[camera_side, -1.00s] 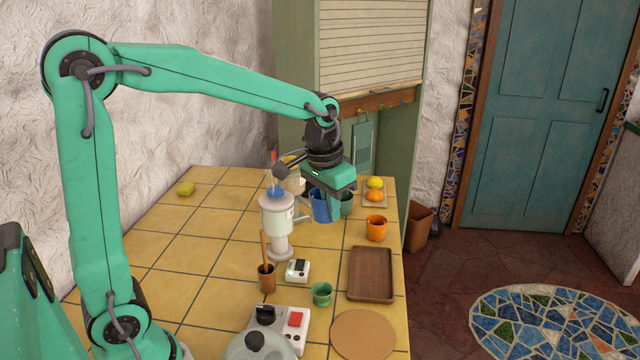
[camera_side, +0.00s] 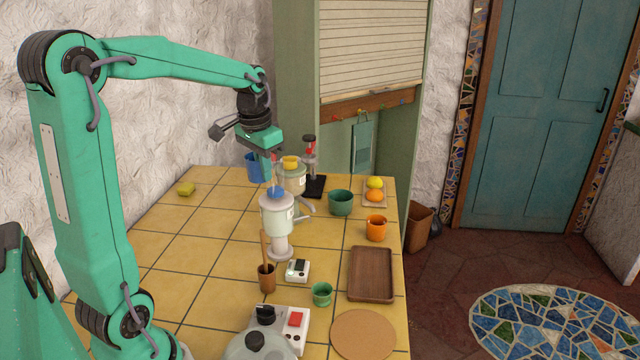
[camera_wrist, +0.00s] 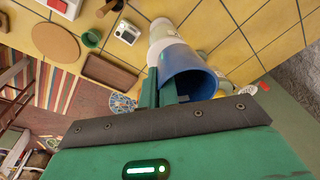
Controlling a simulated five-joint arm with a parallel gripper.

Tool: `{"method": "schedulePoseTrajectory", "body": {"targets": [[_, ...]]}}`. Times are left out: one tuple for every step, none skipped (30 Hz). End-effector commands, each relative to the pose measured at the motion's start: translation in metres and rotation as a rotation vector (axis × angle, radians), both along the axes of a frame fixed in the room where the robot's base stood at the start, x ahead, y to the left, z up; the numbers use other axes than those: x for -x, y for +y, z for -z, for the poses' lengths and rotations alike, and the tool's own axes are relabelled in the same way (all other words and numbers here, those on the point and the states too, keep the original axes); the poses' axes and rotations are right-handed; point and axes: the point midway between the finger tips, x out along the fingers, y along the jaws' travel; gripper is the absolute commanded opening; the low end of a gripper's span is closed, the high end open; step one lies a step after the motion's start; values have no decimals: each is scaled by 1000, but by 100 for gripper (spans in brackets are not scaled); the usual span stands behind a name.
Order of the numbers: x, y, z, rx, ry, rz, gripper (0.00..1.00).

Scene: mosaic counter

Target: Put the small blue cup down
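The small blue cup (camera_side: 254,168) is near the far left part of the tiled counter, behind the two jars in the side view. My gripper (camera_side: 266,162) is directly at its right side. In the wrist view the blue cup (camera_wrist: 190,72) shows its open mouth, and my gripper's fingers (camera_wrist: 159,90) are close together at its rim, pinching the wall. Whether the cup's base touches the counter cannot be told, since the side view does not clearly show a gap.
A jar with a blue lid (camera_side: 277,215) and one with a yellow lid (camera_side: 291,180) stand close by. A black-based stand (camera_side: 314,186) and green bowl (camera_side: 341,203) are to the right. Left-middle tiles (camera_side: 185,245) are clear.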

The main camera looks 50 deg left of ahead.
Motion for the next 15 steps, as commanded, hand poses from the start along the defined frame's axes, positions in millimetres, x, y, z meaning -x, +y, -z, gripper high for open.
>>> {"method": "schedulePoseTrajectory", "body": {"targets": [[7,12,0,-3,2,-15,0],[10,18,0,-4,3,-19,0],[14,25,0,-6,4,-23,0],[18,30,0,-8,5,-28,0],[21,35,0,-8,6,-31,0],[25,40,0,-9,8,-35,0],[27,45,0,-11,9,-39,0],[30,48,0,-11,9,-42,0],[34,54,0,-13,10,-46,0],[37,57,0,-14,11,-49,0],[40,61,0,-15,12,-52,0],[43,65,0,-16,13,-56,0],[46,69,0,-17,14,-59,0],[46,68,7,-14,18,-57,0],[45,67,16,-13,19,-53,0]]}}
